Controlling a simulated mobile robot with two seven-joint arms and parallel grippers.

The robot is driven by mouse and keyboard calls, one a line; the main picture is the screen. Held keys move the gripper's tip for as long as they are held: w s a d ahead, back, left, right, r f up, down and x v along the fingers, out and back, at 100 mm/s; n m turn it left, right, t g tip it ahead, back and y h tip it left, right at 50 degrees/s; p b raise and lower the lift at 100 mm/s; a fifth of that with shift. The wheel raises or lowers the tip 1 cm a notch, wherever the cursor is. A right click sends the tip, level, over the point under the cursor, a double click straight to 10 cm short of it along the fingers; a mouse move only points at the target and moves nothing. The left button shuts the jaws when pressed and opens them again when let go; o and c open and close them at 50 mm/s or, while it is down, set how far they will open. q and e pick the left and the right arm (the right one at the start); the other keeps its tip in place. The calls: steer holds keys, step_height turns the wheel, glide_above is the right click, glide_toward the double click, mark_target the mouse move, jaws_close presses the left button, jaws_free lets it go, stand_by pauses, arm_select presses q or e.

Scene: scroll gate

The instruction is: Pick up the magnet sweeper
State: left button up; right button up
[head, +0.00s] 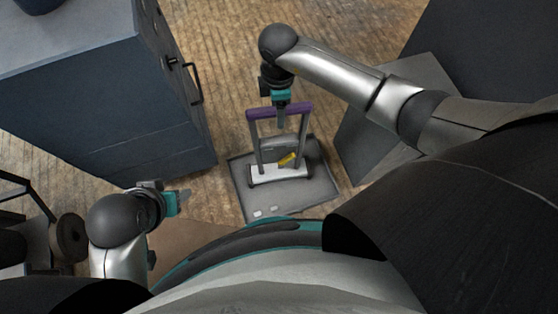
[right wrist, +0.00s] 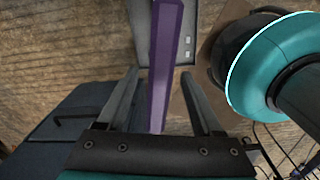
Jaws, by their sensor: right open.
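The magnet sweeper (head: 280,171) has a purple handle bar (head: 265,114), two grey uprights and a pale base with a yellow part. It stands upright on a grey tray (head: 318,188) on the floor. My right gripper (head: 281,122) is at the handle bar, reaching down from above. In the right wrist view the purple bar (right wrist: 165,50) runs between the two fingers of my open right gripper (right wrist: 160,88), with gaps at both sides. My left gripper (head: 184,197) is low at the left, away from the sweeper. Its finger gap cannot be made out.
A dark blue cabinet (head: 110,100) with a black handle stands to the left. A grey box-like block (head: 375,120) stands to the right of the tray. Small white pieces (head: 265,212) lie at the tray's near edge. Wooden floor (head: 215,40) is clear behind the sweeper.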

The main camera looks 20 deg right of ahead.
steer(key=shift+f, duration=0.25)
stand_by(0.3)
jaws_close()
stand_by(0.4)
steer(key=shift+w+r, duration=0.15)
